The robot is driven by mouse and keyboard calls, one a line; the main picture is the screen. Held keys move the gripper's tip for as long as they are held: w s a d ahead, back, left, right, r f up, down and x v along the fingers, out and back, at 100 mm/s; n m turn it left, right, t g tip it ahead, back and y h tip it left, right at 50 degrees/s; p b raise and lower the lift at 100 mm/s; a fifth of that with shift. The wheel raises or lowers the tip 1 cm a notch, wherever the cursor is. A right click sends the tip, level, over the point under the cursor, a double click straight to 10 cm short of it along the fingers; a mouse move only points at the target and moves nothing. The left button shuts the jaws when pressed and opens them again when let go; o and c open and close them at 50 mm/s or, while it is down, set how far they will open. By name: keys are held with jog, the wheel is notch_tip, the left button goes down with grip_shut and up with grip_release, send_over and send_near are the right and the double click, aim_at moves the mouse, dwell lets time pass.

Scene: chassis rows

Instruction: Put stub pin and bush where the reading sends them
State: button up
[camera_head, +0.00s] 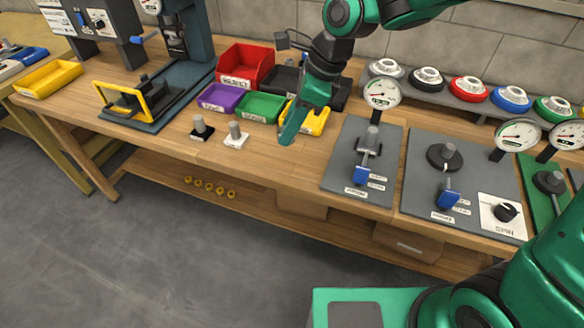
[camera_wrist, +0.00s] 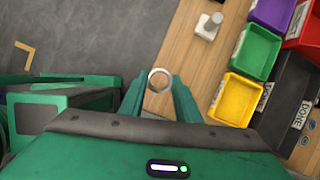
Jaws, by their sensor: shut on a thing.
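My gripper (camera_head: 287,140) is over the front part of the bench, left of the first gauge station. In the wrist view my gripper (camera_wrist: 160,88) is shut on a pale metal ring, seemingly the bush (camera_wrist: 160,69), seen end-on between the fingertips. The head view does not show the bush clearly. A grey upright stub pin (camera_head: 234,128) stands on a white base; it also shows in the wrist view (camera_wrist: 212,22). A similar grey post (camera_head: 199,123) stands on a black base. Which is the task's pin I cannot tell for sure.
Purple (camera_head: 221,97), green (camera_head: 260,107), yellow (camera_head: 317,119) and red (camera_head: 245,66) bins stand behind. A black bin (camera_wrist: 292,90) is labelled DONE. Dial gauge stations (camera_head: 382,94) (camera_head: 518,136) fill the right. A yellow-framed stand (camera_head: 124,101) is left. Bare wood lies near the front edge.

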jog(key=shift+s+a+f, duration=0.7)
jog(key=shift+s+f, duration=0.1)
jog(key=shift+f, duration=0.35)
jog(key=w+d+f, duration=0.4)
jog(key=w, duration=0.1)
jog(key=w+d+f, duration=0.2)
jog(key=w+d, duration=0.1)
jog(key=shift+w+f, duration=0.15)
jog(key=shift+f, duration=2.15)
jog(key=o, duration=1.2)
jog(key=shift+f, duration=0.15)
